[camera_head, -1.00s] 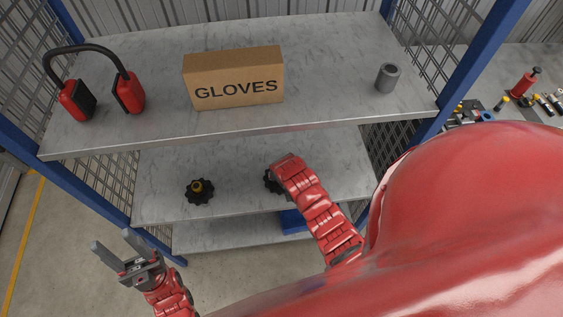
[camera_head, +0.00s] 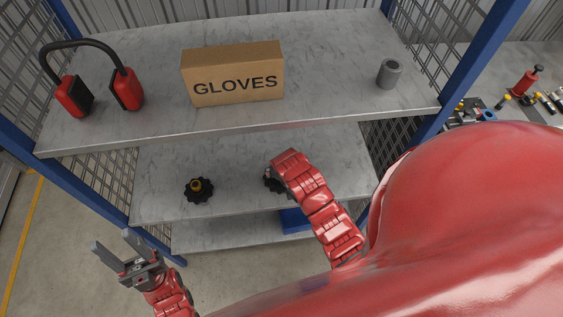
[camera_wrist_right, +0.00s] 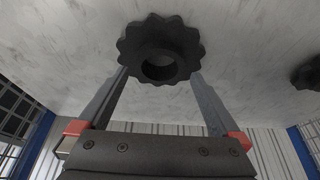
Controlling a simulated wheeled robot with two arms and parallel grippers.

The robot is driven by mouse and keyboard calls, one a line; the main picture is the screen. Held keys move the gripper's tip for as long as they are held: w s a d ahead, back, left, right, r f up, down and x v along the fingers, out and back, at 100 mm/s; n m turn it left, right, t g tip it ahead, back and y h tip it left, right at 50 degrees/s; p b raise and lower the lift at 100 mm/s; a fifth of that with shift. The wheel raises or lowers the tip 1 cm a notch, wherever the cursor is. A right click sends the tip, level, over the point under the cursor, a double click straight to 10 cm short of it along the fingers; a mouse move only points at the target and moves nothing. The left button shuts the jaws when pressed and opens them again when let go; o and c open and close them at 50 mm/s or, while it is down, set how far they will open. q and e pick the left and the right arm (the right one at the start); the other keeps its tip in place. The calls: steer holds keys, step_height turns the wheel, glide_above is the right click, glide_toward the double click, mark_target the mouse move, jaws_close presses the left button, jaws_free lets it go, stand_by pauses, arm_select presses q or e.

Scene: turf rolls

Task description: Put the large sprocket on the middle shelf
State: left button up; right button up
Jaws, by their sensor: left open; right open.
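A dark toothed sprocket (camera_head: 271,184) lies on the middle shelf (camera_head: 235,170), partly hidden by my right arm. In the right wrist view this sprocket (camera_wrist_right: 157,32) shows its round hub, with the open fingers of my right gripper (camera_wrist_right: 160,75) reaching to either side of it. Contact cannot be told. Another dark sprocket (camera_head: 200,195) with a yellow-topped centre lies to the left on the same shelf. It seems to be the dark toothed piece (camera_wrist_right: 307,74) at the right wrist view's edge. Which is larger is unclear. My left gripper (camera_head: 111,244) is open and empty, left of the shelves.
The top shelf (camera_head: 330,75) holds a GLOVES box (camera_head: 235,78), red ear defenders (camera_head: 127,90) and a grey cylinder (camera_head: 389,74). A blue object (camera_head: 294,220) shows on the bottom shelf (camera_head: 215,236). Mesh sides and blue posts (camera_head: 475,65) bound the rack.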

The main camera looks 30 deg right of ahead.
steer(key=b+v, duration=0.2)
steer(key=v, duration=0.6)
steer(key=shift+r, duration=0.1)
stand_by(0.3)
